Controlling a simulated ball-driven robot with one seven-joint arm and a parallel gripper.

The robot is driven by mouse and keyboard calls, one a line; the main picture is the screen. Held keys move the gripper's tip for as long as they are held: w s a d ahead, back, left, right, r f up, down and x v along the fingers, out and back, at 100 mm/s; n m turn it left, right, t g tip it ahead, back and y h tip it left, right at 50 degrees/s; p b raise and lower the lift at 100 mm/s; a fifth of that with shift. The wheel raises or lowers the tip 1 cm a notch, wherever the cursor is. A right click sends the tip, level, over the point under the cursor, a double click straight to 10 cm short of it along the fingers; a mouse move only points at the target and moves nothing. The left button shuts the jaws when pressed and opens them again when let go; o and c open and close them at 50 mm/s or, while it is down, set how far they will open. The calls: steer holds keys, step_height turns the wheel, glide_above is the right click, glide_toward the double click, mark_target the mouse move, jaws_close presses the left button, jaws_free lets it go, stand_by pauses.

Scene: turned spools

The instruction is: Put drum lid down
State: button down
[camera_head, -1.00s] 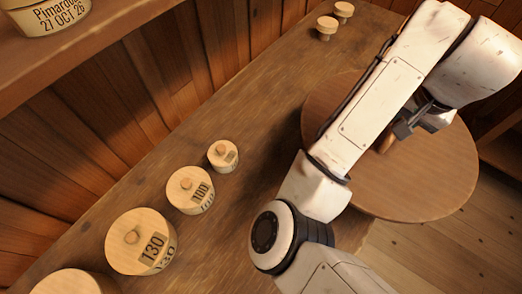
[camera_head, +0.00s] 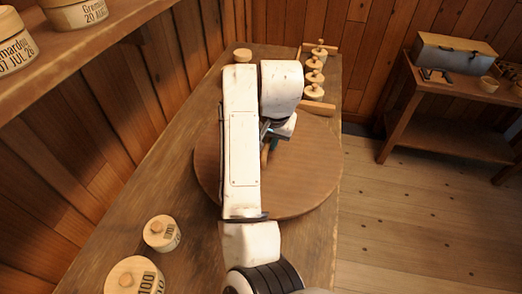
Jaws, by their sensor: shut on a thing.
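The drum lid (camera_head: 306,182) is a large round wooden disc, lying about level in the middle of the view. It spans much of the bench's width, and its right rim reaches about the bench's right edge. My gripper (camera_head: 267,144) is over the lid's middle, shut on an upright wooden part there that I take for its handle. My arm covers much of the lid's left half and part of the gripper. I cannot tell whether the lid touches the bench or hangs just above it.
The bench (camera_head: 140,200) runs along a plank wall. Lidded round boxes (camera_head: 161,233) stand at its near left. A rack of spools (camera_head: 314,75) and a small round piece (camera_head: 242,55) are at its far end.

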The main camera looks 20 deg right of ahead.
steer(key=shift+w+a+f, duration=0.3)
steer(key=shift+w+f, duration=0.15)
steer(key=shift+f, duration=0.1)
steer(key=shift+w+a+f, duration=0.3)
steer(key=shift+w+f, duration=0.1)
steer(key=shift+f, duration=0.15)
steer(key=shift+f+p, duration=0.35)
steer(key=shift+f, duration=1.3)
steer(key=shift+f, duration=0.1)
steer(key=c, duration=1)
jaws_free()
steer(key=shift+f, duration=0.1)
steer(key=v, duration=1.2)
